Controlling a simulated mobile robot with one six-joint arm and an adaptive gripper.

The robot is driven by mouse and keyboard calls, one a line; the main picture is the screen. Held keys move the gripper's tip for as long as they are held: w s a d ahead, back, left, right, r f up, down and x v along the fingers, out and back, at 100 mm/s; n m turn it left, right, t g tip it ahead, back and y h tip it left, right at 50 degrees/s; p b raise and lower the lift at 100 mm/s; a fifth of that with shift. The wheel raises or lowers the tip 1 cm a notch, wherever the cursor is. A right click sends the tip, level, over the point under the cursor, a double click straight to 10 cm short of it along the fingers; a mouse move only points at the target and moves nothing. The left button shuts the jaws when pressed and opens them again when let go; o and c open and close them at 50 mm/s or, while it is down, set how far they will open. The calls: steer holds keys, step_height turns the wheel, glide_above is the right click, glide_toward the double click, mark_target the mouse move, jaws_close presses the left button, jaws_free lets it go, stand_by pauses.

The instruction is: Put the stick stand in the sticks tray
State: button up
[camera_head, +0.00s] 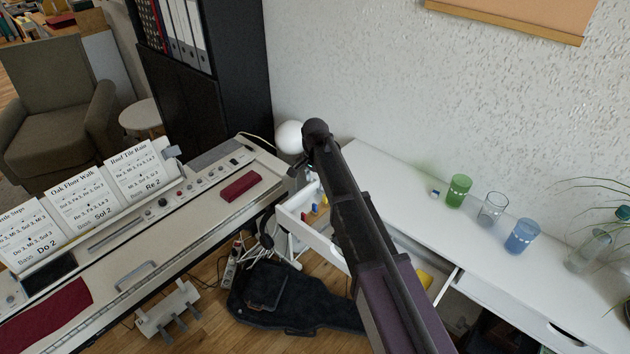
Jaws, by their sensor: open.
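My dark arm crosses the middle of the view and bends down at its far end. My gripper (296,176) is small and partly hidden there, open, above the left end of a pulled-out white drawer (294,221). Several small coloured things (316,208) lie in the drawer, too small to name. I cannot pick out the stick stand or the sticks tray for certain. My arm covers the middle of the drawer. Nothing visible is held.
The white desk (400,190) carries green (458,190), clear (492,209) and blue (522,236) glasses. A black instrument case (290,300) lies on the floor.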

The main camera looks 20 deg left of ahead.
stand_by(0.9)
steer(key=s+d+n, duration=0.1)
steer(key=s+d, duration=0.2)
steer(key=d, duration=1)
steer(key=s+d+n, duration=0.1)
steer(key=s+d, duration=0.1)
steer(key=d, duration=1.1)
steer(key=s+d+n, duration=0.1)
steer(key=s+d, duration=0.5)
steer(key=d, duration=0.2)
steer(key=s+d+n, duration=0.1)
steer(key=s+d, duration=0.5)
steer(key=d, duration=0.3)
steer(key=shift+d+n, duration=0.15)
steer(key=shift+n, duration=0.15)
